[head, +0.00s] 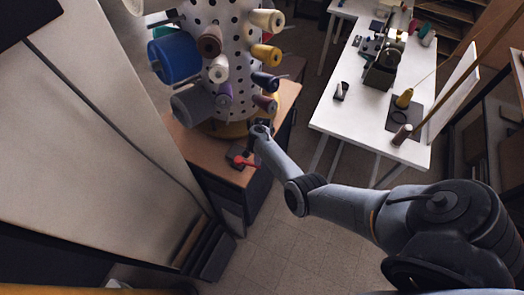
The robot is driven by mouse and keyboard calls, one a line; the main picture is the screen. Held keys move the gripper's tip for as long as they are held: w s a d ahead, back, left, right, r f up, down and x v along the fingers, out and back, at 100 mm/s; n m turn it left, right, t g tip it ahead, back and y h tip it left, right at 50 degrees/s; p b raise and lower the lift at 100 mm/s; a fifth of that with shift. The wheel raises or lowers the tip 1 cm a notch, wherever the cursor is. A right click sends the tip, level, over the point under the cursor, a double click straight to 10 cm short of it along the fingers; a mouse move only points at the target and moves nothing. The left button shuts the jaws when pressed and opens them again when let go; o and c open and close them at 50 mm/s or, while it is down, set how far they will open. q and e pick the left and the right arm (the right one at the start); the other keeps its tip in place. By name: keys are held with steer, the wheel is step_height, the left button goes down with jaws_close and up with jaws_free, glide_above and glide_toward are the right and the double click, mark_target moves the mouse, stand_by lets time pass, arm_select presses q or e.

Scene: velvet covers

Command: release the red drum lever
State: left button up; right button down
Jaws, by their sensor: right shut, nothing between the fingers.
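The red drum lever (244,162) is a small red piece on a dark base at the front of the wooden cabinet top, below the thread drum. The white perforated drum (222,38) carries several spools and stands on a yellow round base (225,130). My right gripper (258,134) is at the cabinet's front edge, just above and right of the lever. It is small and partly hidden by its own wrist; it is shut and empty. I cannot tell whether it touches the lever. My left gripper is not in view.
The wooden cabinet (205,146) holds the drum. A white table (350,120) with a sewing machine (383,65) and thread cones stands to the right. A large pale panel (90,130) fills the left. Tiled floor (270,245) is clear in front.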

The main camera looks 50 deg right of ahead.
steer(key=shift+s+a+r+m+p, duration=0.1)
steer(key=shift+s+a+m+p, duration=0.1)
steer(key=shift+a+m+p, duration=0.3)
steer(key=shift+s+a+m+p, duration=0.15)
steer(key=shift+a+m+p, duration=0.1)
steer(key=shift+a+m, duration=0.3)
steer(key=shift+s+a+m+t+p, duration=0.1)
steer(key=shift+a+m+t+p, duration=0.25)
steer(key=shift+m, duration=0.5)
steer(key=shift+a+f, duration=0.1)
steer(key=shift+f, duration=0.1)
steer(key=d+r+p, duration=0.4)
steer(key=d+r, duration=0.1)
steer(key=r, duration=0.7)
steer(key=shift+d, duration=0.3)
